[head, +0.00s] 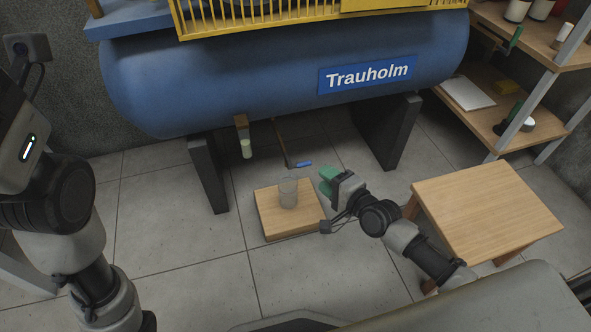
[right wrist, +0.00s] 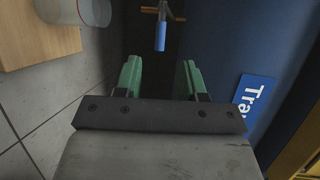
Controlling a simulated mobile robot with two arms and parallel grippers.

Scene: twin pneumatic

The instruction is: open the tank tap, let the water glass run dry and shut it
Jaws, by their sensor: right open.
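The blue tank (head: 280,75) spans the head view on dark legs. Under it, a thin pipe ends in the tap with a blue lever (head: 303,164); the lever also shows in the right wrist view (right wrist: 160,36), pointing toward my gripper. A small sight glass (head: 246,148) with pale contents hangs under the tank, left of the tap. A clear cup (head: 288,192) stands on a wooden board (head: 270,226) below. My right gripper (head: 325,181), with green fingers, is open and empty, just right of the lever and apart from it. My left gripper is out of view.
A small wooden table (head: 487,205) stands right of my right arm. Shelves (head: 520,130) with jars and other items stand at the far right. Dark tank legs (head: 207,175) flank the tap area. The tiled floor at front left is clear.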

